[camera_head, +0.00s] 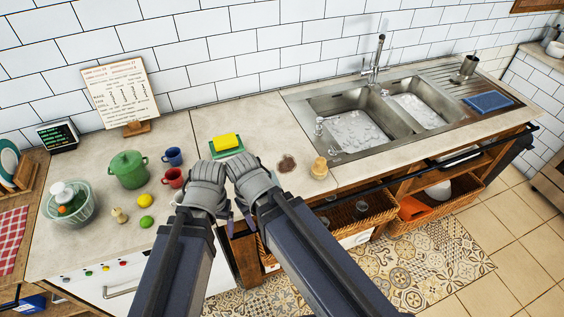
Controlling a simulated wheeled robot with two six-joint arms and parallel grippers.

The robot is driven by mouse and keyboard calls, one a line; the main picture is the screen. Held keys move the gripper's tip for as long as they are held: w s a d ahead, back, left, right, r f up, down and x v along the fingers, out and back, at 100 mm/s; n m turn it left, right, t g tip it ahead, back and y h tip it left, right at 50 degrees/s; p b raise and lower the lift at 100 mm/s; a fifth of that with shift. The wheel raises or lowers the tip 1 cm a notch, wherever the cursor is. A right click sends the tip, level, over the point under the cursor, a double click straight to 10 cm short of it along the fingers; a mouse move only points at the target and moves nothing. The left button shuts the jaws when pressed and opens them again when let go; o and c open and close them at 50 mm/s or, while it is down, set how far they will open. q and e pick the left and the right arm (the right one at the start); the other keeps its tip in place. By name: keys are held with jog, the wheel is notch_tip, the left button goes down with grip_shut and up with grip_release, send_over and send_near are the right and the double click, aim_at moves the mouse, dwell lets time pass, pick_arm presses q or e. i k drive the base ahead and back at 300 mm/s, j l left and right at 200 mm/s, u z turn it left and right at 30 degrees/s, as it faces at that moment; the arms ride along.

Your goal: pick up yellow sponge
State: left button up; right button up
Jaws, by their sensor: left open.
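The yellow sponge (227,141) lies on a green flat piece (228,152) on the counter, left of the sink. My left gripper (205,200) is in front of the sponge, nearer to me and a little left, and is open. It is apart from the sponge. My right gripper (250,190) is beside it, on the right, also nearer to me than the sponge. Its fingers are mostly hidden by its own body, so I cannot tell whether it is open.
A red mug (173,178), blue mug (173,156), green pot (128,169), lemon (146,200) and lime (146,221) stand left. Right are a brown patch (286,163), a small amber-topped item (319,168) and the double sink (350,130). Bare counter (240,117) lies behind the sponge.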

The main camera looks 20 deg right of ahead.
aim_at(224, 143)
jog(key=i+j+u, duration=0.1)
jog(key=i+u, duration=0.6)
